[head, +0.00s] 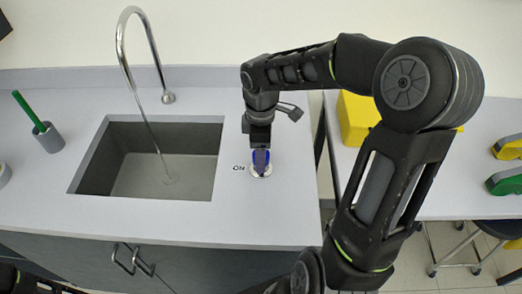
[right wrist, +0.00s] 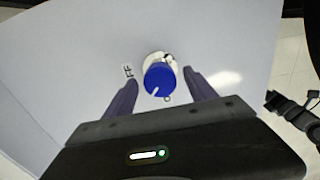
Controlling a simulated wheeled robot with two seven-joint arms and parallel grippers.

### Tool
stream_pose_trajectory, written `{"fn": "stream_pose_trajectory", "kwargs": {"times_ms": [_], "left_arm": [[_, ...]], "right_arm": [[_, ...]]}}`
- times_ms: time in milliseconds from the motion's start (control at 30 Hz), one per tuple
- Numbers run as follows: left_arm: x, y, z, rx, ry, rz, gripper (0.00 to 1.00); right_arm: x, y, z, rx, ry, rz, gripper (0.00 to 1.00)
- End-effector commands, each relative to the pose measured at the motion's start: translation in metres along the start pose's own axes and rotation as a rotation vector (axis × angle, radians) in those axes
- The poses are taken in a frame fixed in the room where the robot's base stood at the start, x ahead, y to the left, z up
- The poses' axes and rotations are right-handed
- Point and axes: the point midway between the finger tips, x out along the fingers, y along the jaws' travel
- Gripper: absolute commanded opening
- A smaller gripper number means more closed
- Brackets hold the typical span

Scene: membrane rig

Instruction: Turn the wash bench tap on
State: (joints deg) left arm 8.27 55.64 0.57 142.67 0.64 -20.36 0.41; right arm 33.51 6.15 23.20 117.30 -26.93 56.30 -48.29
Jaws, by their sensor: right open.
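The tap is a tall chrome gooseneck (head: 121,42) behind the sink. A thin pale stream (head: 152,137) runs from its spout end to the basin floor, with a small ring where it lands. The blue tap knob (head: 262,158) sits on a round pale base on the bench, right of the sink, partly hidden by my right gripper (head: 260,156). My right gripper (right wrist: 160,92) is open, with one finger on each side of the knob; contact cannot be told.
An "ON" label (head: 238,168) lies left of the knob; "FF" letters (right wrist: 128,71) show in the wrist view. The sink (head: 90,160) is left. A grey cup (head: 49,138) holds a green stick. A yellow box (head: 356,125) stands on the right bench, across a gap.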

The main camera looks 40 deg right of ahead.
Motion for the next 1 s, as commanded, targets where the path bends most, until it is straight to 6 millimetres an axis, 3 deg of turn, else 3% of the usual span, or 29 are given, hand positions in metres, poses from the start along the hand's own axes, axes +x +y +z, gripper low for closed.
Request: {"fn": "stream_pose_trajectory", "kwargs": {"times_ms": [267, 700, 1000], "left_arm": [[0.001, 0.0, 0.0, 0.0, 0.0, 0.0, 0.36], [0.008, -0.002, -0.001, 0.002, 0.003, 0.003, 0.36], [0.008, -0.002, -0.001, 0.002, 0.003, 0.003, 0.36]], "right_arm": [[-0.005, 0.001, 0.0, 0.001, 0.001, 0.002, 0.65], [-0.068, 0.001, 0.0, 0.001, 0.001, 0.003, 0.65], [-0.078, 0.0, 0.0, 0.0, 0.0, 0.0, 0.65]]}}
